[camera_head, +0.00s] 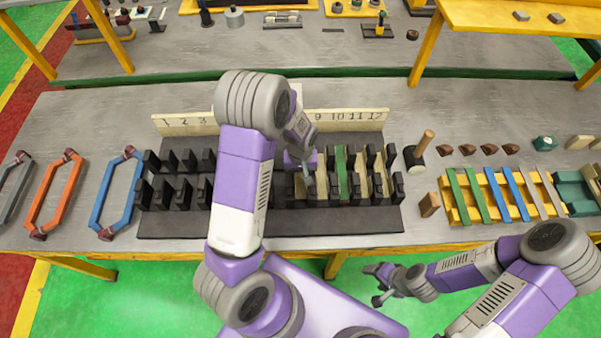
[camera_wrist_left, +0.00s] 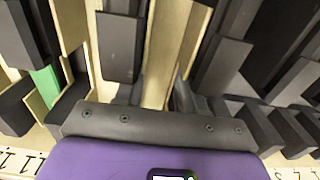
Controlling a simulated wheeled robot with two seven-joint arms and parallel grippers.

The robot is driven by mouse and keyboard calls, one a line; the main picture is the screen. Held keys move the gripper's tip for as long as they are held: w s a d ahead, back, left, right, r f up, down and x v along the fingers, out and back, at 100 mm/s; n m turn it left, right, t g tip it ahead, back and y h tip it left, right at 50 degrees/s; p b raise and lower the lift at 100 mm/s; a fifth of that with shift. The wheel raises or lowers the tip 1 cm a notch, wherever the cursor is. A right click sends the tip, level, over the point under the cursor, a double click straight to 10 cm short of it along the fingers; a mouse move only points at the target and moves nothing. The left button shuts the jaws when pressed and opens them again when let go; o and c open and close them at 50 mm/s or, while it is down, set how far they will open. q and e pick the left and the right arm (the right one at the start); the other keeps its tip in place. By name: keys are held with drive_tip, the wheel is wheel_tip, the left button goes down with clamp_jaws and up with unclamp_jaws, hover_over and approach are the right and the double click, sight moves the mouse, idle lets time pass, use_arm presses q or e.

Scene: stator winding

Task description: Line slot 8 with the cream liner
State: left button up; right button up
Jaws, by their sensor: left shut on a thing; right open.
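My left gripper (camera_head: 308,184) reaches down among the black teeth of the stator block (camera_head: 270,222), just left of the part under number 9. In the left wrist view its fingers (camera_wrist_left: 158,95) are shut on a cream liner (camera_wrist_left: 160,55), which stands between dark teeth. How deep the liner sits cannot be told. Number 8 on the cream number board (camera_head: 348,115) is hidden behind my left arm. To the right, other slots show cream linings and a green strip (camera_head: 341,170). My right gripper (camera_head: 382,285) is open and empty, in front of the table edge.
A mallet (camera_head: 416,152) stands right of the block, near a yellow rack (camera_head: 455,212) with green, blue and pale strips. Blue (camera_head: 105,195), orange (camera_head: 45,200) and grey coils lie left. Small brown pieces (camera_head: 467,150) lie behind the rack.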

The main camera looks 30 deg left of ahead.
sight(300, 178)
use_arm(q)
drive_tip(key=shift+f+b, duration=0.3)
drive_tip(key=shift+f, duration=0.15)
idle(0.3)
drive_tip(key=o, duration=0.9)
drive_tip(key=shift+r, duration=0.2)
drive_tip(key=shift+r+p, duration=0.6)
drive_tip(key=shift+r, duration=0.1)
wheel_tip(300, 178, up, 7)
drive_tip(key=p, duration=0.5)
drive_tip(key=shift+r+p, duration=0.2)
drive_tip(key=shift+p, duration=0.2)
